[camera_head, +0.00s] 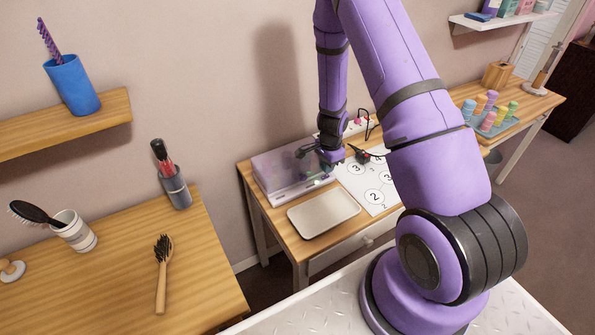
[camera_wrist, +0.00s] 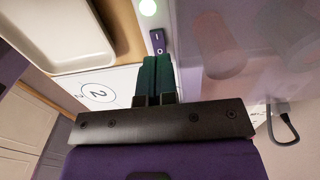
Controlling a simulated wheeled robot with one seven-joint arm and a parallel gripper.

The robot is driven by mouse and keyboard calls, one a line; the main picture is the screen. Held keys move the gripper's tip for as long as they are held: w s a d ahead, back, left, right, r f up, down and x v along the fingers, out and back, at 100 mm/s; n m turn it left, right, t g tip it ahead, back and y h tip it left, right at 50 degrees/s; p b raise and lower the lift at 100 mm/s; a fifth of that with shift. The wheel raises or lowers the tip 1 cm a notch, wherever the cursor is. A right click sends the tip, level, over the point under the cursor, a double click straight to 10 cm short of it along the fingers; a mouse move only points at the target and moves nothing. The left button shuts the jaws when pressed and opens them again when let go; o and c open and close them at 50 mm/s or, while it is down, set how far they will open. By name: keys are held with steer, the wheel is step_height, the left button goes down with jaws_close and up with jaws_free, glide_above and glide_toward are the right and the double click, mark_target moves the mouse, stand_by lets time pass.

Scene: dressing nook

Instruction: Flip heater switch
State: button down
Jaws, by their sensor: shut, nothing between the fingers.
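The heater (camera_head: 280,168) is a box with a translucent purple lid on the small wooden table. Its lid (camera_wrist: 240,50) fills the right of the wrist view, with blurred rounded shapes inside. On its pale front strip is a dark purple rocker switch (camera_wrist: 157,41) marked I and O. Which side is pressed I cannot tell. A round green light (camera_wrist: 148,7) glows beside the switch. My gripper (camera_wrist: 157,60) is shut and empty, its dark green fingertips right at the O end of the switch. Whether they touch it is unclear. In the head view my gripper (camera_head: 322,168) is over the heater's right end.
An empty beige tray (camera_head: 323,213) lies in front of the heater; it also shows in the wrist view (camera_wrist: 65,35). A white mat with numbered circles (camera_head: 367,180) lies to the right. A cable (camera_wrist: 285,125) runs nearby. Colored rollers (camera_head: 490,110) stand on a farther table.

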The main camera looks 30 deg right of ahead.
mark_target(327, 175)
steer(key=shift+f, duration=0.95)
stand_by(0.6)
steer(key=shift+r, duration=3.55)
